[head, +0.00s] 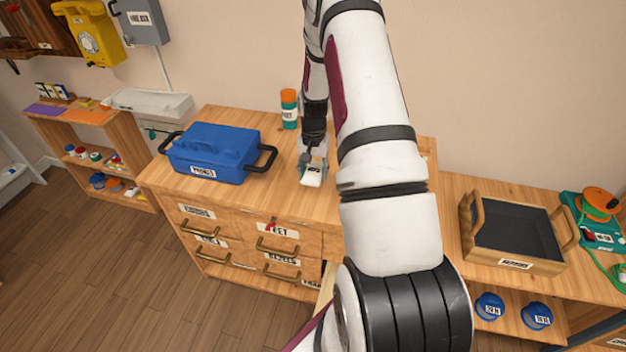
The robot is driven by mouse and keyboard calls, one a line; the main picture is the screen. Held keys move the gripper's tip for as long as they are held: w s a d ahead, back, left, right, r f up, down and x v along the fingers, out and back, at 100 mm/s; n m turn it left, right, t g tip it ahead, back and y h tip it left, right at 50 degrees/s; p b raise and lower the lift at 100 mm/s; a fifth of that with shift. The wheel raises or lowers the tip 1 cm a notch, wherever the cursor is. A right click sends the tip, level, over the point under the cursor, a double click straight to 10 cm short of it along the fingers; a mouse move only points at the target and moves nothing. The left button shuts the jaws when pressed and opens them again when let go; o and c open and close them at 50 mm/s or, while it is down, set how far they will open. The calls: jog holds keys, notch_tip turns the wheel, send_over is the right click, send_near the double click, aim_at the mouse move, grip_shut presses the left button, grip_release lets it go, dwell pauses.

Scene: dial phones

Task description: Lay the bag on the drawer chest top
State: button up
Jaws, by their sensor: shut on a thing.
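The drawer chest top (268,196) is a light wood surface in the head view, above drawers with labels and brass handles. My gripper (312,165) is over this top, to the right of the blue box. It is shut on a small pale thing with a whitish label, which seems to be the bag (312,178). The bag is low over the top near its front middle; I cannot tell whether it touches the wood. My gripper and arm hide much of the bag and the right part of the top.
A blue lidded box (212,153) with black handles stands on the chest's left half. An orange-capped bottle (289,108) stands at the back. A dark-lined wooden tray (514,235) is on the bench at right. Bare wood lies between the blue box and my gripper.

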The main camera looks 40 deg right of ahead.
aim_at(313, 180)
notch_tip(313, 180, down, 2)
jog(key=shift+f+p, duration=0.2)
jog(key=shift+p, duration=0.1)
jog(key=shift+w+f, duration=0.1)
jog(key=shift+f, duration=0.5)
jog(key=shift+f, duration=0.1)
jog(key=o, duration=1.2)
jog(key=shift+c, duration=0.2)
